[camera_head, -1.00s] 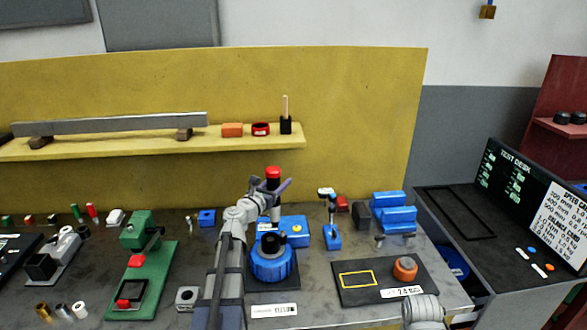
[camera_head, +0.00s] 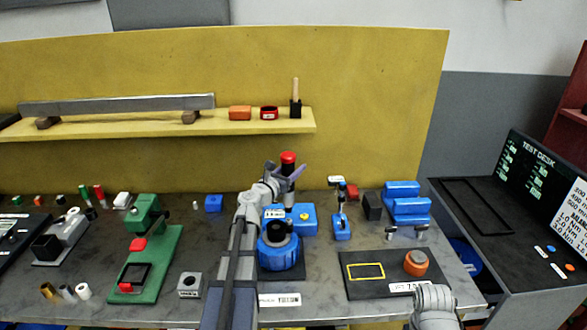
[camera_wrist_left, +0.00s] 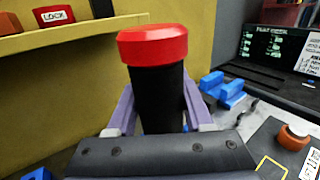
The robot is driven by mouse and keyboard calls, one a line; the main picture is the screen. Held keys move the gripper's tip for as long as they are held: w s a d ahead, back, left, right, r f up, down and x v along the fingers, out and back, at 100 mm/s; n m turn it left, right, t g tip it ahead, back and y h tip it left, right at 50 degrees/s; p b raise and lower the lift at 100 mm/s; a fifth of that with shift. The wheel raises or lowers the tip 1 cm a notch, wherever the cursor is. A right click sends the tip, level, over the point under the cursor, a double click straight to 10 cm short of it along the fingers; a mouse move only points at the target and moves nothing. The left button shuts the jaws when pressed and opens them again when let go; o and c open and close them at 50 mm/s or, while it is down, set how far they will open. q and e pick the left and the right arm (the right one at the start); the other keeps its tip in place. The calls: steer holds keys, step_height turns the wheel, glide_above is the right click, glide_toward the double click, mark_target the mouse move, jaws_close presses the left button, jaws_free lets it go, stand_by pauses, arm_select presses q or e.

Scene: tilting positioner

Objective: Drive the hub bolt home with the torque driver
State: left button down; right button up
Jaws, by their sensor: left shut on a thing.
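The torque driver, a black handle with a red cap (camera_head: 288,157), stands roughly upright in my left gripper (camera_head: 292,174). The gripper's purple fingers are shut on the handle. In the left wrist view the red cap (camera_wrist_left: 152,45) and black handle (camera_wrist_left: 160,98) fill the middle, between the fingers. The driver appears behind and above the round blue positioner (camera_head: 277,256) with its dark hub (camera_head: 279,230). The driver's lower end is partly hidden by my arm, and I cannot make out the hub bolt. My right gripper is out of view; only part of my right arm shows at the lower right.
A blue box (camera_head: 302,218) sits behind the positioner. A green press (camera_head: 148,250) and a grey block (camera_head: 190,284) stand to the left. A black mat (camera_head: 370,288) with an orange knob (camera_head: 416,262) lies right. A yellow shelf (camera_head: 90,133) runs behind.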

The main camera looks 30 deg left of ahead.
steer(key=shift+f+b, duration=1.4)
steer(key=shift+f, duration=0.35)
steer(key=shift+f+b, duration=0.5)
steer(key=shift+b, duration=0.05)
stand_by(2.0)
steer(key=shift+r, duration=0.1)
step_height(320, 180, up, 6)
steer(key=p, duration=0.6)
stand_by(0.4)
